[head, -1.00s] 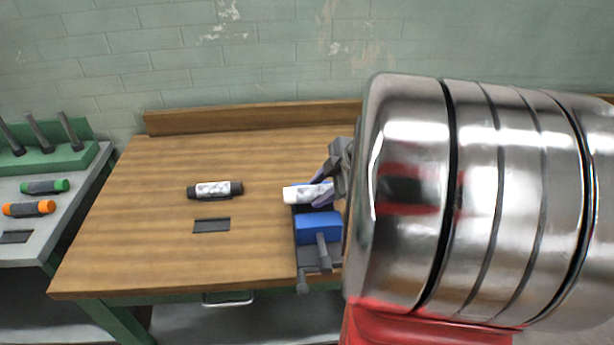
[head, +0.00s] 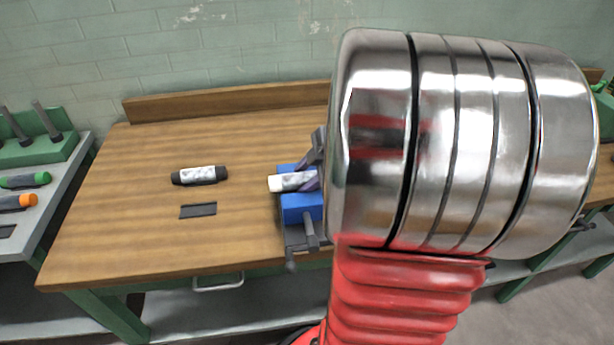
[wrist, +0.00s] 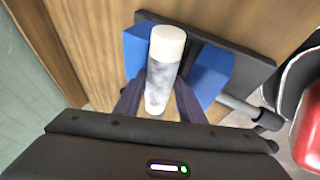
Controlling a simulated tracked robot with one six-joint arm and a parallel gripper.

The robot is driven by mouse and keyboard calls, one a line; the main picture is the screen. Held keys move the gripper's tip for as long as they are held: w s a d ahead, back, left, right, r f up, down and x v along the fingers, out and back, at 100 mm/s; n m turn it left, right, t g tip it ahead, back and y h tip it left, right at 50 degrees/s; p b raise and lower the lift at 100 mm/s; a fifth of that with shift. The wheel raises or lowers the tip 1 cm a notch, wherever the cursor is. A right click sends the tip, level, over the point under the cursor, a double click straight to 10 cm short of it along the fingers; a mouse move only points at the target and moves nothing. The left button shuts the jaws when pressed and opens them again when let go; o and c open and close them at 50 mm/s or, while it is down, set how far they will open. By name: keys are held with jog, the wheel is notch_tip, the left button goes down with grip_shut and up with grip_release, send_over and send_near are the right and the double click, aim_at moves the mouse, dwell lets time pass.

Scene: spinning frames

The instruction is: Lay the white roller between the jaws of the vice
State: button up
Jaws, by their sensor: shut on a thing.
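The white roller (head: 288,182), with a white end and a grey mottled band, is held in my gripper (head: 314,180). In the wrist view my gripper's dark fingers (wrist: 160,98) close on either side of the roller (wrist: 161,70). The vice (head: 302,209) has blue jaws and sits at the bench's front right. In the wrist view the roller lines up with the gap between the left jaw (wrist: 138,50) and the right jaw (wrist: 211,73), lengthwise along it. I cannot tell whether it touches the vice bed. My arm hides the vice's right side in the head view.
A black-ended roller (head: 200,175) lies on the wooden bench (head: 130,225) to the left, with a dark flat plate (head: 198,210) in front of it. A grey side table at far left holds green (head: 25,180) and orange (head: 17,202) rollers. The bench's left half is mostly clear.

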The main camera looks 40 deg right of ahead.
jog(key=shift+s+a+f, duration=0.1)
jog(key=shift+s+f, duration=0.2)
jog(key=shift+f, duration=0.4)
jog(key=o, duration=1.1)
jog(key=shift+o, duration=0.2)
jog(key=shift+s+d+r, duration=0.2)
jog(key=shift+r, duration=0.6)
jog(key=shift+o, duration=0.4)
jog(key=a+v, duration=0.1)
jog(key=v, duration=1.2)
jog(key=shift+w+d+r, duration=0.2)
jog(key=shift+w+d, duration=0.1)
jog(key=shift+d, duration=0.1)
